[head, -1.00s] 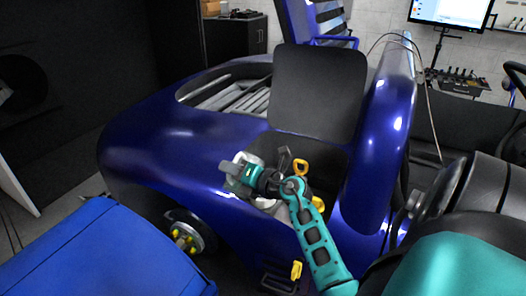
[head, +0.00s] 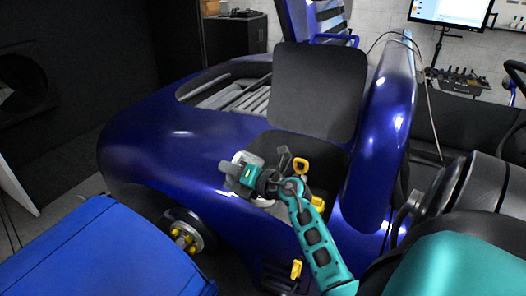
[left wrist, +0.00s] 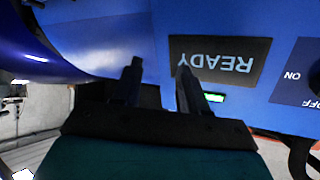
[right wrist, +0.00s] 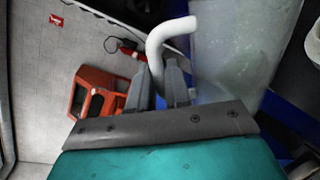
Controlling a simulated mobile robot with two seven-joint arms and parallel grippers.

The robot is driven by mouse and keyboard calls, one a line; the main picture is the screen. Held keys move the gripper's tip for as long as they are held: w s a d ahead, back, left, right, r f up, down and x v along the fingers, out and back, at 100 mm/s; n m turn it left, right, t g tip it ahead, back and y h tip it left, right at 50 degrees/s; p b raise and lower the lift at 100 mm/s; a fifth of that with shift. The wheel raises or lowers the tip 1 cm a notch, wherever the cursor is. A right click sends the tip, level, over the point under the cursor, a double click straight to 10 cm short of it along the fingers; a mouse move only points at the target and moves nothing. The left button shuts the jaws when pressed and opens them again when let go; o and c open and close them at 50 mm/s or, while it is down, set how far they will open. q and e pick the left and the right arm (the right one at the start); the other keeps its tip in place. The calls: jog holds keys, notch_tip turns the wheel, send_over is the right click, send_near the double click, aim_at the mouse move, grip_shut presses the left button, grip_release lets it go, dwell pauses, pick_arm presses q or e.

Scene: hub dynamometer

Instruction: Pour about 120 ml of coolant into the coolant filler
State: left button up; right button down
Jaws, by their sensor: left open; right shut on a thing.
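My right gripper (head: 236,175) is shut on the white curved handle (right wrist: 172,36) of a translucent jug (right wrist: 232,50). In the head view the jug (head: 243,158) is mostly hidden behind the gripper, in front of the engine bay opening of the blue vehicle. I cannot tell the liquid level or whether any is flowing.
The blue vehicle body (head: 165,135) has an upright black panel (head: 318,90) above the opening. A blue surface (head: 105,250) is at front left, near a wheel hub (head: 183,236). The panel in the left wrist view carries a READY sign (left wrist: 218,60).

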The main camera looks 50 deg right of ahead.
pick_arm(q)
jog(key=shift+w, duration=0.15)
dwell(0.6)
pick_arm(e)
jog(key=shift+a+f+n+b, duration=0.2)
jog(key=shift+f+n+b, duration=0.2)
jog(key=shift+n+b, duration=0.1)
pick_arm(q)
jog(key=shift+h, duration=0.4)
jog(key=f+b, duration=0.1)
jog(key=b, duration=0.1)
jog(key=d+f+b, duration=0.1)
jog(key=f+b, duration=0.1)
jog(key=b, duration=0.1)
jog(key=w+d+f+b, duration=0.1)
jog(key=b, duration=0.1)
jog(key=shift+d+f, duration=0.25)
jog(key=shift+f, duration=0.1)
pick_arm(e)
jog(key=a+f+n+t+h, duration=0.1)
jog(key=a+f+n, duration=0.4)
jog(key=n, duration=0.3)
jog(key=shift+s+f+t, duration=0.3)
jog(key=shift+s+f, duration=0.1)
jog(key=shift+s, duration=0.05)
pick_arm(q)
jog(key=shift+w, duration=0.1)
jog(key=shift+s+a+f, duration=0.1)
jog(key=shift+s+a, duration=0.05)
jog(key=shift+s, duration=0.05)
